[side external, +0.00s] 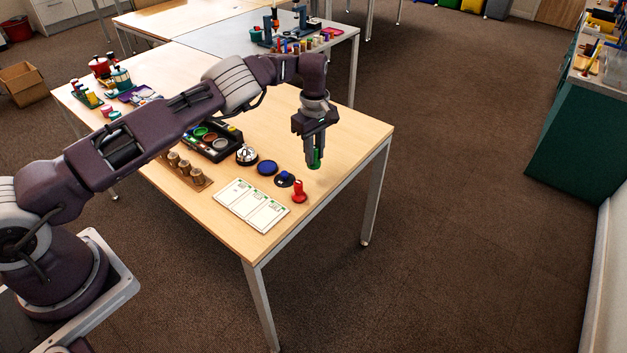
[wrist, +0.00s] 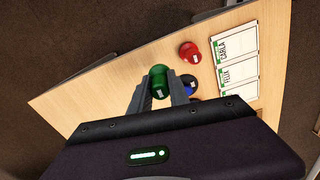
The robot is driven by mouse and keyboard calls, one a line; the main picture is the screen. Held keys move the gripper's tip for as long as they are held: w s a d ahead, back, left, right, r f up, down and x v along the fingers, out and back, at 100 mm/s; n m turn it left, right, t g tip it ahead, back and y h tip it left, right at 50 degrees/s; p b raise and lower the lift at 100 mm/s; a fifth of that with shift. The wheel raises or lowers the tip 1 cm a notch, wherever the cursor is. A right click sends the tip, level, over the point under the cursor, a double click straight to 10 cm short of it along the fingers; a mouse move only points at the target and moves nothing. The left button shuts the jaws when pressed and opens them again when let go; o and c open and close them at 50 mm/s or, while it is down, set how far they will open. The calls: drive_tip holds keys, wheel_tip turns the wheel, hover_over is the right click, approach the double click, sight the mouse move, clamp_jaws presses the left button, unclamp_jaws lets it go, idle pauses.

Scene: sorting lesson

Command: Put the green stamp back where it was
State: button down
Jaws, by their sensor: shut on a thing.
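My gripper (side external: 315,150) is shut on the green stamp (side external: 317,158) near the right end of the wooden table (side external: 345,128). In the wrist view the green stamp (wrist: 157,82) sits between the two fingers. In the side view the fingers hide part of it, and I cannot tell whether its lower end touches the table. A red stamp (side external: 299,192) stands by the corner of a white card sheet (side external: 252,205). A blue stamp (side external: 284,179) is beside a round blue pad (side external: 267,168).
A dark tray of coloured pads (side external: 214,141), a round silver-and-black item (side external: 246,154) and a wooden rack with brown pieces (side external: 186,170) stand left of the gripper. More items crowd the far left end. The table's right end is clear.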

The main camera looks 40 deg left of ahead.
wheel_tip(320, 180, down, 7)
drive_tip(key=shift+f, duration=0.15)
drive_tip(key=shift+f, duration=0.2)
drive_tip(key=c, duration=1.2)
unclamp_jaws()
drive_tip(key=shift+c, duration=0.2)
drive_tip(key=shift+r, duration=0.1)
